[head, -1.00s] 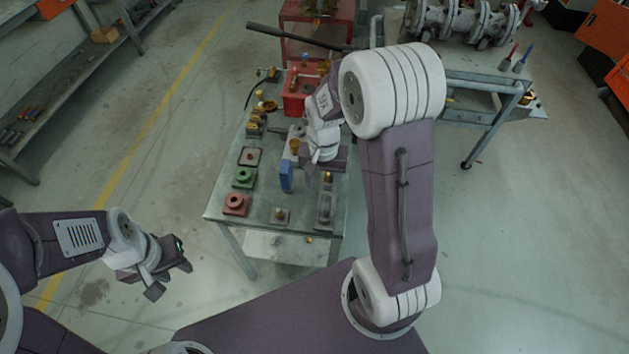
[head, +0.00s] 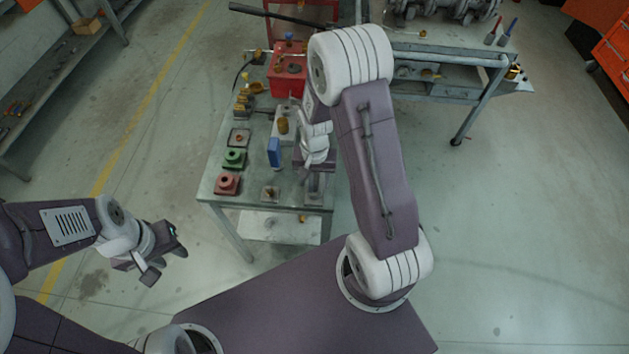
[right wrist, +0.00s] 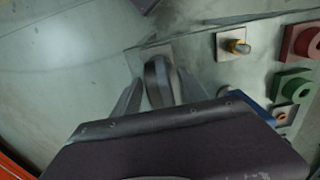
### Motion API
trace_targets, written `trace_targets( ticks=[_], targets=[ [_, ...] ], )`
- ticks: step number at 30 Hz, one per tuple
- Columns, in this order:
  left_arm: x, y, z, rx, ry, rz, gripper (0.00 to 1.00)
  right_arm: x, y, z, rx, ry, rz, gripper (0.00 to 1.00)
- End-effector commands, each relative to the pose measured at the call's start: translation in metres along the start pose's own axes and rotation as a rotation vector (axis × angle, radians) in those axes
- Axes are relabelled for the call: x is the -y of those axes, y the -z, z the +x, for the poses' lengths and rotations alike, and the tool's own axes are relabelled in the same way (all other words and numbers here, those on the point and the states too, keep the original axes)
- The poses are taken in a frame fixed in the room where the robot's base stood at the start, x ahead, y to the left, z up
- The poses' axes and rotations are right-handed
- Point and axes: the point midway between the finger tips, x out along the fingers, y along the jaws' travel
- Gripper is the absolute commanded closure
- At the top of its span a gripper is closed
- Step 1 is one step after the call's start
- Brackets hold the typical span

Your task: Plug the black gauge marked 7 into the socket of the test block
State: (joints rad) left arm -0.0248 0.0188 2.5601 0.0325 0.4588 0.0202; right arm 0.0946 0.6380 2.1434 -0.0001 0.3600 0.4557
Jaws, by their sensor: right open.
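My right gripper (head: 314,172) is over the near right part of the bench. In the right wrist view its two fingers (right wrist: 160,98) are apart, with a dark, rounded upright piece (right wrist: 158,82) on a pale base between them. I cannot see whether the fingers touch it. It may be the black gauge; no 7 is readable. In the head view my gripper mostly hides it. I cannot tell for sure which piece is the test block. My left gripper (head: 166,264) is open and empty, left of the bench and away from it.
On the bench (head: 215,205) stand a red block (head: 228,184), a green block (head: 234,158), a small plate with a peg (head: 270,193), an upright blue piece (head: 274,153) and a red box (head: 288,82). Another table (head: 440,60) stands at the back right.

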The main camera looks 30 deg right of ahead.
Motion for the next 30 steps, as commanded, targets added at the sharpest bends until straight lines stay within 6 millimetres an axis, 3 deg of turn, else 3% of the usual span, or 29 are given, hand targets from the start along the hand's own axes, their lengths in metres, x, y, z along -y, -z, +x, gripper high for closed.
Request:
trace_targets(
  ticks=[1, 6, 17, 24, 30],
  targets=[
    [0.0, 0.0, 0.0, 0.0, 0.0, 0.0, 0.64, 0.0, 0.0, 0.0, 0.0, 0.0, 0.0, 0.57],
    [0.0, 0.0, 0.0, 0.0, 0.0, 0.0, 0.64, 0.0, 0.0, 0.0, 0.0, 0.0, 0.0, 1.0],
    [0.0, 0.0, 0.0, 0.0, 0.0, 0.0, 0.64, 0.0, 0.001, -0.004, -0.002, 0.001, 0.0, 1.0],
    [0.0, 0.0, -0.002, 0.0, 0.0, 0.0, 0.64, 0.001, 0.002, -0.043, -0.006, 0.003, 0.0, 1.0],
    [0.0, 0.0, 0.001, 0.0, 0.0, 0.0, 0.64, 0.03, -0.036, -0.069, -0.003, 0.002, -0.009, 1.0]
  ],
)
